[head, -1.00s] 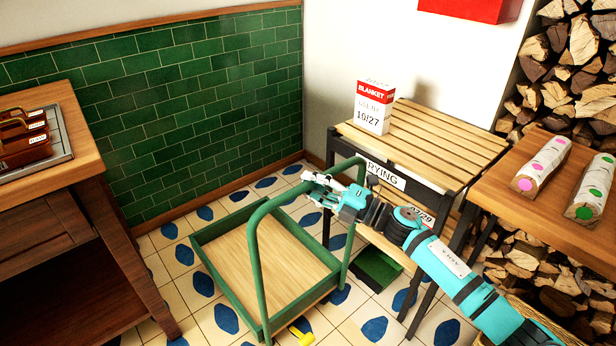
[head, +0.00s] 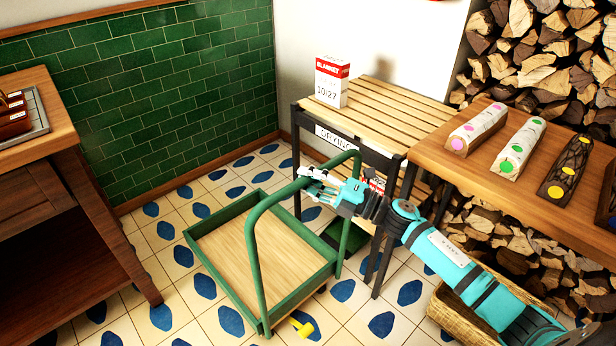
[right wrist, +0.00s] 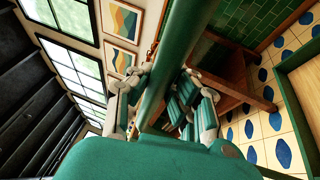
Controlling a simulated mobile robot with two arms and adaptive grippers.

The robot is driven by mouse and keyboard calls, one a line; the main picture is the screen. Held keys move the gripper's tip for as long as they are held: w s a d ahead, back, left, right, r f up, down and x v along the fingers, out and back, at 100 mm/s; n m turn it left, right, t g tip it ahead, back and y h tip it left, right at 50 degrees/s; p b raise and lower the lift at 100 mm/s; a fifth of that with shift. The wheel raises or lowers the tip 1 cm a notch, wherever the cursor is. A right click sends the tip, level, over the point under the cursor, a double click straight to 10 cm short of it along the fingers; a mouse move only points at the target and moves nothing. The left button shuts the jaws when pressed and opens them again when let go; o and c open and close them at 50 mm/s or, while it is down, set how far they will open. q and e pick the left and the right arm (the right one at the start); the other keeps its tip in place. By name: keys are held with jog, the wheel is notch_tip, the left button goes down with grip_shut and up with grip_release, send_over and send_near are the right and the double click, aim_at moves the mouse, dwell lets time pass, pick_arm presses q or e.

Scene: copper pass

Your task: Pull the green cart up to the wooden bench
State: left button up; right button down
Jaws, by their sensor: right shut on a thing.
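The green cart (head: 215,288) stands on the tiled floor in the head view, with a pale wood deck and a tall green tube handle (head: 256,262). My right gripper (head: 318,182) is shut on the upper part of this handle. In the right wrist view the handle (right wrist: 176,65) runs between the fingers. A dark wooden bench (head: 62,140) stands at the left, apart from the cart with floor between them. A wooden table (head: 440,153) with logs on it stands at the right. My left gripper is not in view.
A slatted rack (head: 385,110) marked DRYING, bearing a blanket box (head: 331,82), stands close behind the cart's right side. A wicker basket (head: 450,318) is under the table. A yellow piece (head: 303,328) shows at the cart's near edge. Tiled floor is clear left of the cart.

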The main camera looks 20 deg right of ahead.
jog(key=c, duration=1.2)
grip_release()
jog(key=shift+o, duration=0.2)
jog(key=v, duration=1.2)
jog(key=shift+f, duration=0.1)
